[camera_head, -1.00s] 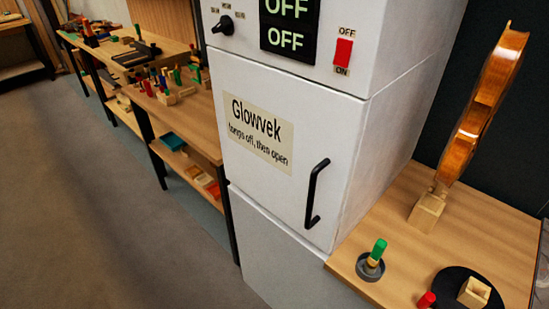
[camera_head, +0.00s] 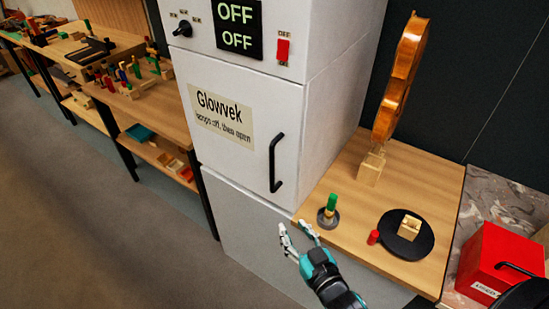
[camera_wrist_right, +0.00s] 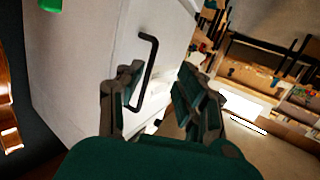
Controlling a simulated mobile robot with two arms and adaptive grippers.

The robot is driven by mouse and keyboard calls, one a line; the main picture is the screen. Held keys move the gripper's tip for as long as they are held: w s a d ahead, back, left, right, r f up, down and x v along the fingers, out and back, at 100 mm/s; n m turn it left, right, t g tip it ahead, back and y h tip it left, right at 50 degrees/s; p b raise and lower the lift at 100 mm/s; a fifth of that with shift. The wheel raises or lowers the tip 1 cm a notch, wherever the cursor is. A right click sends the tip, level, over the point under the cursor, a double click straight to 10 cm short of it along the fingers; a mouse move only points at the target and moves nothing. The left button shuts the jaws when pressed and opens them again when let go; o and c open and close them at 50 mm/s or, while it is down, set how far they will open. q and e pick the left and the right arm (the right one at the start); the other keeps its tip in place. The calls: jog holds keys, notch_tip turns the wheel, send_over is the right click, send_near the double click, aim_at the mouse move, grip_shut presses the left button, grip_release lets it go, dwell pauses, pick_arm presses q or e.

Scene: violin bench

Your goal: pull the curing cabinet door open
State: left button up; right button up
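The white curing cabinet's door (camera_head: 222,158) is shut and carries a "Glowvek" label. Its black bar handle (camera_head: 276,163) runs upright near the door's right edge. My right gripper (camera_head: 297,229) is open and empty, below and a little right of the handle in the head view. In the right wrist view, the handle (camera_wrist_right: 148,72) shows beyond the open fingers (camera_wrist_right: 160,97), close to the left finger and partly hidden by it. I cannot tell how far apart finger and handle are. The cabinet's displays (camera_head: 238,28) read OFF. My left gripper is not in view.
A wooden bench (camera_head: 340,238) right of the cabinet holds a violin (camera_head: 402,75) on a block, a green-topped peg (camera_head: 331,204), a red piece (camera_head: 373,237) and a black disc (camera_head: 391,236). A red box (camera_head: 497,262) stands further right. Floor left of the cabinet is clear.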

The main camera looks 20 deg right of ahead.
notch_tip(320, 180, up, 10)
jog(key=s+t, duration=0.2)
jog(key=p, duration=0.4)
send_near(273, 160)
jog(key=w, duration=0.9)
jog(key=shift+w+a, duration=0.35)
jog(key=shift+a, duration=0.05)
jog(key=shift+w+p, duration=0.3)
jog(key=shift+w, duration=0.25)
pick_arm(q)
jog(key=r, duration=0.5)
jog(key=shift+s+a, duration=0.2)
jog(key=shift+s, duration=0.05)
pick_arm(e)
grip_shut()
jog(key=shift+a, duration=0.1)
